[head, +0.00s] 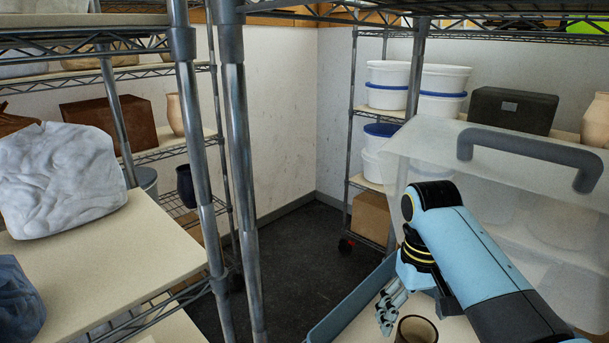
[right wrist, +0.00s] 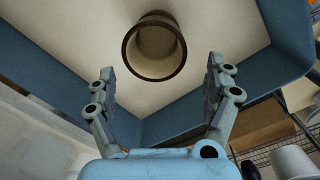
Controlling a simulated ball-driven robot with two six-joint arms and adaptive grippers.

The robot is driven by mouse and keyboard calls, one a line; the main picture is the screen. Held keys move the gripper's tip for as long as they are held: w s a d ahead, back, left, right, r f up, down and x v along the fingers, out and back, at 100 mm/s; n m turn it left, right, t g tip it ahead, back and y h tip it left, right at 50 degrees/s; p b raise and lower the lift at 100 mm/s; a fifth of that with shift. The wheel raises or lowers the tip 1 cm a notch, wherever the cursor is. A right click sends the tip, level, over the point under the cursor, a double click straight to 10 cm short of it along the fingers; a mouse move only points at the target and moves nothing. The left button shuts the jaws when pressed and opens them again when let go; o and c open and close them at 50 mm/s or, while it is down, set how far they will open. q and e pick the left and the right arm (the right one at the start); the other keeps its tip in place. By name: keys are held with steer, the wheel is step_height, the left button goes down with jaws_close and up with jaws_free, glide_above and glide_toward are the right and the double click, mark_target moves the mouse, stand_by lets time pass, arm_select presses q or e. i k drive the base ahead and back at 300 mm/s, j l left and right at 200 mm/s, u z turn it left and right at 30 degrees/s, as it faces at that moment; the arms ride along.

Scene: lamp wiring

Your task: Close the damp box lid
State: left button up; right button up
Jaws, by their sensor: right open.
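The damp box has blue walls (head: 347,303) and stands open at the bottom of the head view. Its translucent lid (head: 432,146) is raised and tilted up at the right, with a dark grey handle (head: 530,150) along its upper part. My right gripper (head: 390,308) is open and empty, low over the box and apart from the lid. In the right wrist view the open fingers (right wrist: 160,70) point at the box's pale floor and blue wall (right wrist: 288,35). A brown cup (right wrist: 155,48) stands in the box beyond the fingertips. My left gripper is not in view.
A wire shelf at the left holds a bagged lump (head: 60,180) on a pale board (head: 110,240). The back shelf carries white tubs (head: 388,82), a black case (head: 512,108) and a cardboard box (head: 371,216). Metal posts (head: 240,150) stand between; dark floor (head: 300,250) is clear.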

mark_target(590, 166)
steer(key=k+j, duration=0.3)
steer(key=k, duration=0.15)
steer(key=k+j, duration=0.3)
steer(key=k, duration=0.15)
